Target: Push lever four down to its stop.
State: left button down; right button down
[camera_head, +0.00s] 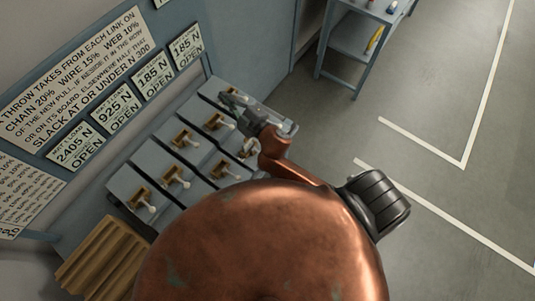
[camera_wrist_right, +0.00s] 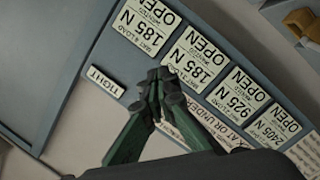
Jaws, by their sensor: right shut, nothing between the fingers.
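A grey lever bank (camera_head: 118,184) carries several levers with white knobs in brass slots. Two are a left lever (camera_head: 142,198) and a back lever (camera_head: 187,139). No lever numbers can be read, so I cannot tell which is lever four. My right gripper (camera_head: 228,97) is shut and empty, over the far right part of the bank, and it hides what lies under it. In the wrist view the shut fingertips (camera_wrist_right: 163,76) appear in front of the sign board, with part of a brass lever slot (camera_wrist_right: 300,18) at the upper right corner. My left gripper is not in view.
A blue board with load signs (camera_head: 117,107) reading 2405 N, 925 N and 185 N stands behind the bank. A slatted wooden piece (camera_head: 101,258) lies at the lower left. A shelf table (camera_head: 350,45) stands at the back. Floor to the right is clear.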

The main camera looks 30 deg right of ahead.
jog(key=s+a+r+n+g+y, duration=0.1)
jog(key=s+a+r+n+y, duration=0.2)
jog(key=a+r+n+y, duration=0.5)
jog(key=s+a+r+n+g+y, duration=0.2)
jog(key=s+a+r+n+y, duration=0.25)
jog(key=a, duration=0.55)
jog(key=s+a+f+n+g+p, duration=0.1)
jog(key=s+a+f+n+g, duration=0.1)
jog(key=s+a+n+g, duration=0.6)
jog(key=s+a+f+n+g, duration=0.3)
jog(key=s+n+g, duration=0.3)
jog(key=n, duration=0.4)
jog(key=s+d+f+n+g+h, duration=0.35)
jog(key=d+f+n+h, duration=0.6)
jog(key=f, duration=0.75)
jog(key=w+d+t+h, duration=0.1)
jog(key=w+d+h, duration=0.2)
jog(key=d, duration=0.8)
jog(key=w+d+f+t+h+p, duration=0.1)
jog(key=w+d+h, duration=0.3)
jog(key=d, duration=0.7)
jog(key=shift+d+m+t+h, duration=0.3)
jog(key=shift+t+h, duration=0.25)
jog(key=shift+h, duration=0.55)
jog(key=shift+f, duration=0.15)
